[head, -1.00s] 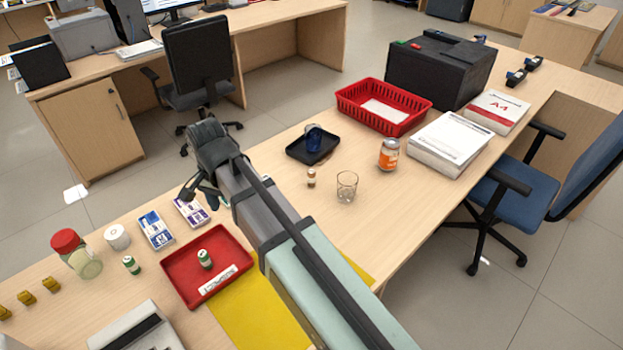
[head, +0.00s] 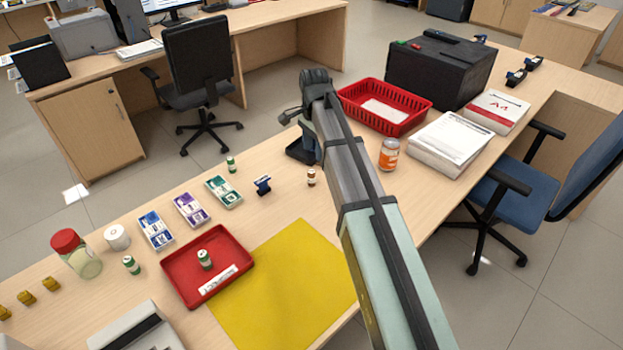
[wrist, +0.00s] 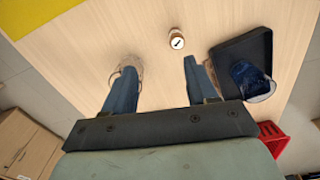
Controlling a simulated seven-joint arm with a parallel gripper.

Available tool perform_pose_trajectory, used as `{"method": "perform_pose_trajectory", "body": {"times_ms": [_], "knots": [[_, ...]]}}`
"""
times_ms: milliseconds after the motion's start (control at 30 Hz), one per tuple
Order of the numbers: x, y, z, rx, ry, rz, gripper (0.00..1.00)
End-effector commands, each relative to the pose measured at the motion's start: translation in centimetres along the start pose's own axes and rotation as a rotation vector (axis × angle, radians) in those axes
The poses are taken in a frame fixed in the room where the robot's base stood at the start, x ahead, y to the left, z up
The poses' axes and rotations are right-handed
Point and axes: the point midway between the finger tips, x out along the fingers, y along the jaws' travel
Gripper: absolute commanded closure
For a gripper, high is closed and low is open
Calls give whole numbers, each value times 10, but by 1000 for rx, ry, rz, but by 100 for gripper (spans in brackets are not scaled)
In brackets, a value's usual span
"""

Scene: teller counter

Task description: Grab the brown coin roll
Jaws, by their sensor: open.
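The brown coin roll (head: 311,177) stands upright on the counter, to the left of my arm in the head view. In the wrist view the brown coin roll (wrist: 177,40) shows its pale top with a dark mark. It lies beyond my fingertips, between their lines and nearer the right finger. My gripper (wrist: 159,63) is open and empty, with its two blue fingers apart. In the head view my arm hides most of the gripper.
A black tray (wrist: 225,57) with a blue cup (wrist: 245,72) lies right of the roll in the wrist view. A clear glass (wrist: 131,72) is by the left finger. An orange-labelled jar (head: 389,154) and red basket (head: 418,119) stand beyond my arm.

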Motion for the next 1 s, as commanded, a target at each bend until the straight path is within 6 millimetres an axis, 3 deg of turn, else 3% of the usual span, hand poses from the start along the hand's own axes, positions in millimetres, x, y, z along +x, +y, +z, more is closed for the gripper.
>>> {"method": "perform_pose_trajectory", "body": {"times_ms": [33, 200, 500, 667, 1000], "knots": [[-2, -10, -2, 44, 0, -1, 43], [-4, -24, -7, 233, 1, -6, 43], [-5, -27, -8, 577, 1, -14, 43], [-2, -27, -8, 650, 0, -14, 43], [46, -27, -8, 658, 0, -12, 43]]}}
